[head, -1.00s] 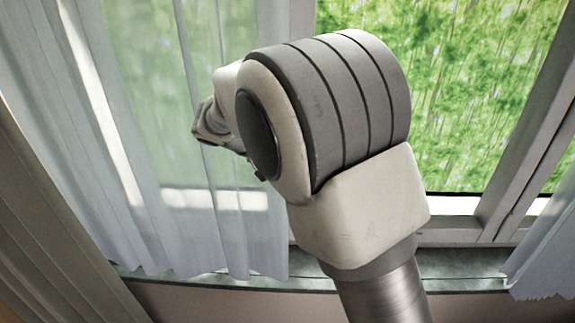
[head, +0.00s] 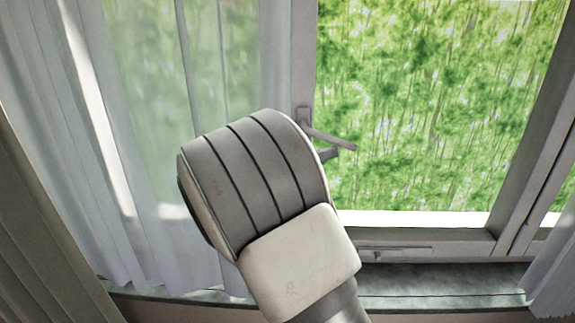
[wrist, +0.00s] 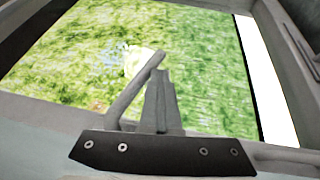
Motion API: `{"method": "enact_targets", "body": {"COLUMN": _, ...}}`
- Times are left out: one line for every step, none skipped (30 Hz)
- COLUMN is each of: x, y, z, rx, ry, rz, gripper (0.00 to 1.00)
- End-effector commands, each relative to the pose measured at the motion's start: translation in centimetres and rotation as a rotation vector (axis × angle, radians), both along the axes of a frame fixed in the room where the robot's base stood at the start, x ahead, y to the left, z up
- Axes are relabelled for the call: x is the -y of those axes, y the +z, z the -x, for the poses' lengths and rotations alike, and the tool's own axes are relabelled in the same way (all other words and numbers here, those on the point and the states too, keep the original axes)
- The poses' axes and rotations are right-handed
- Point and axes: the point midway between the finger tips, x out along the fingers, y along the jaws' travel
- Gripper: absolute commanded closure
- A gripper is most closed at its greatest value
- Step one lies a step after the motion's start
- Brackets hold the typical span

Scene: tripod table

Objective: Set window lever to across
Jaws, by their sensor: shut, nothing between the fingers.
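The window lever (head: 332,139) is a slim grey handle on the upright frame beside the glass. In the head view it points right and slopes a little down. In the wrist view the lever (wrist: 133,95) runs from lower left up to the tip of my gripper. My gripper (wrist: 162,75) is shut and empty, its grey fingers close against the lever's right side; whether they touch I cannot tell. In the head view my arm hides most of the gripper; a small grey piece just under the lever may be its tip.
A sheer white curtain (head: 150,200) hangs at the left, and another curtain (head: 556,265) at the lower right. A small latch (head: 385,253) sits on the bottom rail above the stone sill (head: 440,285). The glass right of the lever is clear.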

Motion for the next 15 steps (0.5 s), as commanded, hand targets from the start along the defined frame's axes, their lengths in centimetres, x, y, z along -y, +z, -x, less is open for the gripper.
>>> {"method": "enact_targets", "body": {"x": 0.2, "y": 0.0, "z": 0.0, "rx": -0.003, "ry": -0.001, "rz": 0.043, "gripper": 1.0}}
{"method": "enact_targets", "body": {"x": 0.3, "y": 0.2, "z": 0.0, "rx": -0.004, "ry": -0.002, "rz": 0.068, "gripper": 1.0}}
{"method": "enact_targets", "body": {"x": 0.5, "y": 0.4, "z": 0.0, "rx": -0.005, "ry": -0.002, "rz": 0.099, "gripper": 1.0}}
{"method": "enact_targets", "body": {"x": 0.6, "y": 0.6, "z": 0.0, "rx": -0.003, "ry": 0.0, "rz": 0.097, "gripper": 1.0}}
{"method": "enact_targets", "body": {"x": 0.7, "y": 0.8, "z": 0.0, "rx": -0.002, "ry": 0.0, "rz": 0.093, "gripper": 1.0}}
{"method": "enact_targets", "body": {"x": 0.8, "y": 0.9, "z": 0.0, "rx": -0.002, "ry": 0.0, "rz": 0.091, "gripper": 1.0}}
{"method": "enact_targets", "body": {"x": 0.9, "y": 1.1, "z": 0.0, "rx": -0.001, "ry": -0.001, "rz": 0.09, "gripper": 1.0}}
{"method": "enact_targets", "body": {"x": 0.9, "y": 1.2, "z": 0.0, "rx": -0.001, "ry": -0.001, "rz": 0.09, "gripper": 1.0}}
{"method": "enact_targets", "body": {"x": 1.0, "y": 1.3, "z": 0.0, "rx": -0.002, "ry": -0.001, "rz": 0.089, "gripper": 1.0}}
{"method": "enact_targets", "body": {"x": 1.1, "y": 1.4, "z": 0.0, "rx": -0.002, "ry": -0.001, "rz": 0.089, "gripper": 1.0}}
{"method": "enact_targets", "body": {"x": 1.1, "y": 1.4, "z": 0.0, "rx": -0.002, "ry": -0.001, "rz": 0.089, "gripper": 1.0}}
{"method": "enact_targets", "body": {"x": 1.2, "y": 1.5, "z": 0.1, "rx": -0.003, "ry": -0.001, "rz": 0.09, "gripper": 1.0}}
{"method": "enact_targets", "body": {"x": 1.2, "y": 1.6, "z": 0.0, "rx": -0.003, "ry": -0.001, "rz": 0.089, "gripper": 1.0}}
{"method": "enact_targets", "body": {"x": 1.3, "y": 1.7, "z": 0.0, "rx": -0.003, "ry": -0.001, "rz": 0.089, "gripper": 1.0}}
{"method": "enact_targets", "body": {"x": 1.3, "y": 1.8, "z": 0.1, "rx": -0.003, "ry": -0.001, "rz": 0.089, "gripper": 1.0}}
